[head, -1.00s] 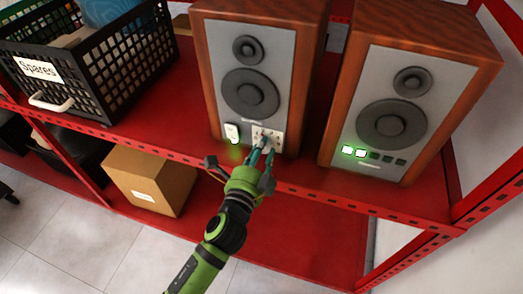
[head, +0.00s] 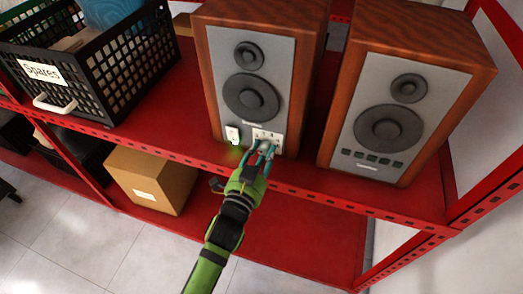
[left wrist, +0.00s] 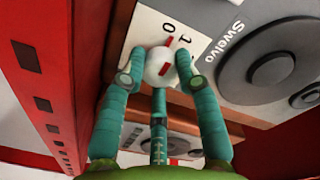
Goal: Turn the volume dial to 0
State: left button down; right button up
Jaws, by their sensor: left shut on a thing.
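The volume dial (left wrist: 159,68) is a small white round knob with red marking, on a white numbered plate (left wrist: 150,25) low on the left speaker (head: 219,80). In the left wrist view a red mark at the knob's edge points toward the printed 0, with 1 beside it. My left gripper (head: 266,148) has its teal fingers closed around the dial; it also shows in the left wrist view (left wrist: 160,75). In the head view the fingers largely hide the dial. My right gripper is not in view.
A white switch (head: 233,134) with a green glow sits left of the dial plate. The right speaker (head: 355,95) has a row of dark indicators (head: 372,157). A black "Spares" basket (head: 125,70) stands left on the red shelf (head: 190,125); a cardboard box (head: 150,180) is below.

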pick_arm(q)
jog(key=shift+n+p, duration=0.3)
jog(key=shift+n, duration=0.7)
jog(key=c, duration=0.9)
grip_release()
jog(key=v, duration=1.2)
